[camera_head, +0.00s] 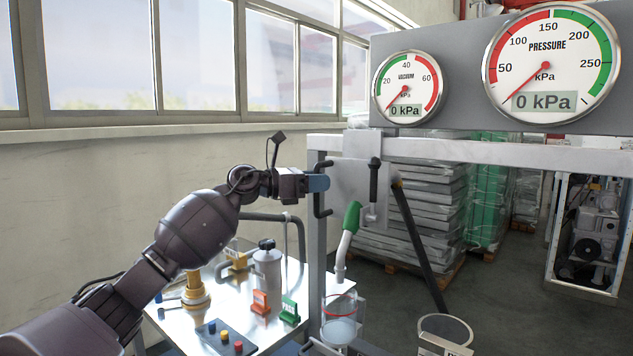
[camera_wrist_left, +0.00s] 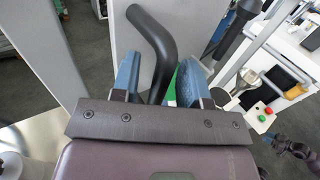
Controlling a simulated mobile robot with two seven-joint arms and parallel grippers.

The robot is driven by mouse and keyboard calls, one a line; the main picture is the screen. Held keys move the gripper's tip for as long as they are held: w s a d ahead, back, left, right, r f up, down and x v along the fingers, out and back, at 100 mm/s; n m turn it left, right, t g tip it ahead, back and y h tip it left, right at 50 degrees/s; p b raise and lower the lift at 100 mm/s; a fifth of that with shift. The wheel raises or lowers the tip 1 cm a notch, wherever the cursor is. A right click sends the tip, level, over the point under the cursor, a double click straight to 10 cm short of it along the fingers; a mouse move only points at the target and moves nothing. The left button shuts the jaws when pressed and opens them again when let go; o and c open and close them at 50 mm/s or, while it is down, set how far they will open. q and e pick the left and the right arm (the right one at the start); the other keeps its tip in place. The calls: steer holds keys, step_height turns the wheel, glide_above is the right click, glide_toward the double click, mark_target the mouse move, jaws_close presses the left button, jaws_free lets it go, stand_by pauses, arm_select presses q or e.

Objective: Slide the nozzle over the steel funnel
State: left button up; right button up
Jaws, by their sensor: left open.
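My left gripper (camera_head: 318,183) is open at the upright post of the frame, beside a black bent handle. In the left wrist view its blue fingers (camera_wrist_left: 160,82) stand on either side of the black handle (camera_wrist_left: 158,45), with gaps showing. The nozzle (camera_head: 343,255) is a pale bent spout under a green grip (camera_head: 351,217), hanging right of my gripper and apart from it. A bit of green shows behind the fingers in the left wrist view. A shiny metal cone (camera_wrist_left: 243,82) there looks like the steel funnel.
A clear vessel with a red ring (camera_head: 340,307) stands below the nozzle. A dark slanted bar (camera_head: 420,250) and an open can (camera_head: 445,332) are at right.

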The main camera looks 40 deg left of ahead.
arm_select(q)
jaws_close()
stand_by(0.3)
